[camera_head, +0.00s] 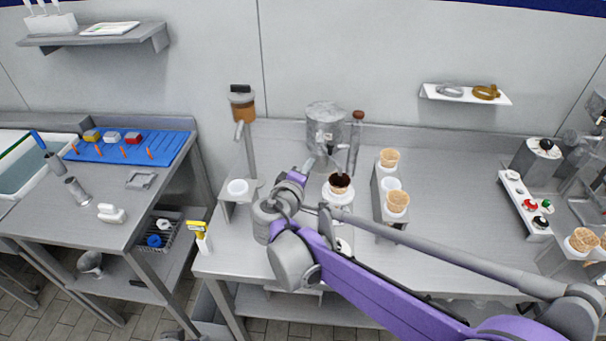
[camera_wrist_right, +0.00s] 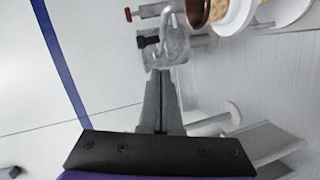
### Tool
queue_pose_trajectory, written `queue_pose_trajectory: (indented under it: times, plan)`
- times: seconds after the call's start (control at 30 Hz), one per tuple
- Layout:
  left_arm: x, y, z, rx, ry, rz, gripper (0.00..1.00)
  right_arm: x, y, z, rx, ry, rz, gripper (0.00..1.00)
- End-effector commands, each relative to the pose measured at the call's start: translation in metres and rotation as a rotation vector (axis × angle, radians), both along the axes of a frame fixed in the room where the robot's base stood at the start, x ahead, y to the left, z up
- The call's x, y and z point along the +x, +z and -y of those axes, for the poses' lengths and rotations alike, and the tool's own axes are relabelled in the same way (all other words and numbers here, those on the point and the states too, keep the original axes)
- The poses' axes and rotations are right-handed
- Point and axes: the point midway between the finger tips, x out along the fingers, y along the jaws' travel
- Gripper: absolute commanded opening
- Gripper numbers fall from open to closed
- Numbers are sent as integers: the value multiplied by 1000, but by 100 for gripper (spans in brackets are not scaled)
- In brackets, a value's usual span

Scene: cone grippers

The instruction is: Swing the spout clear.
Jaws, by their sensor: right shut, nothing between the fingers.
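A grey metal dispenser (camera_head: 325,118) stands at the back middle of the counter. A thin spout (camera_head: 336,164) seems to run from its lower front toward a dark-filled cone (camera_head: 340,182) in a white holder. In the right wrist view the dispenser (camera_wrist_right: 168,48) lies just ahead of the fingertips, with the dark-filled cone (camera_wrist_right: 197,12) beyond to the right. My right gripper (camera_head: 316,162) is shut and empty, by the dispenser's lower front; its closed fingers also show in the right wrist view (camera_wrist_right: 161,72). Whether they touch the dispenser or spout I cannot tell. My left gripper is not in view.
A brown-topped handle (camera_head: 357,117) stands right of the dispenser. A stand with cones (camera_head: 396,202) is to its right, and a brown-capped dispenser (camera_head: 242,105) to its left. My right arm crosses the counter's front. The counter (camera_head: 455,190) right of the cone stand is bare.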

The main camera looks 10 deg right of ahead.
Motion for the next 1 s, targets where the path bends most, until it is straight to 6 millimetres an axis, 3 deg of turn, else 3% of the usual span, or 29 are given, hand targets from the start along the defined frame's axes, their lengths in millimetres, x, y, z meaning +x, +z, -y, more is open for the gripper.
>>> queue_pose_trajectory:
  times: [0.13,0.4,1.0]
  plan:
    - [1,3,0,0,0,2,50,26,-7,16,-1,-3,0,0]
    - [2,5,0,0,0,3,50,31,-17,46,0,-1,0,0]
    - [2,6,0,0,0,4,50,30,-19,54,0,3,0,0]
